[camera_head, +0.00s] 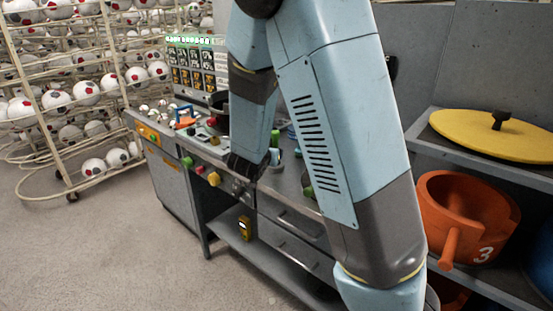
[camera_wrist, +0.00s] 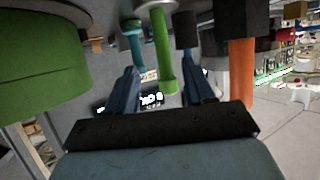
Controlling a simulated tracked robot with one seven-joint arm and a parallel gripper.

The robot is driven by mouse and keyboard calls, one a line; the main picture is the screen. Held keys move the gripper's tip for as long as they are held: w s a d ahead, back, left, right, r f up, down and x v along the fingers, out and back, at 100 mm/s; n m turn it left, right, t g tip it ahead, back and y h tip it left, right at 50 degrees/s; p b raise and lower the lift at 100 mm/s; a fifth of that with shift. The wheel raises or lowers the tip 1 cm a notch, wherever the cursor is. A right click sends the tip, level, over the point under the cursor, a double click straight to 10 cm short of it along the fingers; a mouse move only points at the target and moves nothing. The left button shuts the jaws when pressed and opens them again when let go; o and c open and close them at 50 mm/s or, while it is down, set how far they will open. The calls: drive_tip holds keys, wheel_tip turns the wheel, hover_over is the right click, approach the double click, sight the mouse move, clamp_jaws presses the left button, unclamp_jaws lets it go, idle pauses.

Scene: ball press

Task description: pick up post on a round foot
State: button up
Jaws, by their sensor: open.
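My gripper (camera_head: 243,188) is over the front of the grey workbench (camera_head: 285,180), jaws open. In the wrist view, which looks turned over, its two dark fingers (camera_wrist: 162,72) stand apart with nothing clearly held. A green post (camera_wrist: 161,45) with a pale round disc at one end shows between and beyond them. A teal post (camera_wrist: 136,45) with a rounded part stands just left of it. I cannot tell for certain which is the post on a round foot.
In the wrist view, a large green round part (camera_wrist: 45,65) is at left and an orange post (camera_wrist: 241,70) at right. Coloured knobs, including a yellow one (camera_head: 214,179), line the bench front. An orange pot (camera_head: 455,200) is on the right shelf; ball racks (camera_head: 60,75) stand left.

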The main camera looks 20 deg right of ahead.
drive_tip(key=x, duration=0.4)
drive_tip(key=shift+x, duration=2.55)
drive_tip(key=shift+w+a+r, duration=0.15)
drive_tip(key=shift+w+r, duration=0.05)
drive_tip(key=shift+r, duration=0.05)
drive_tip(key=shift+c, duration=0.4)
clamp_jaws()
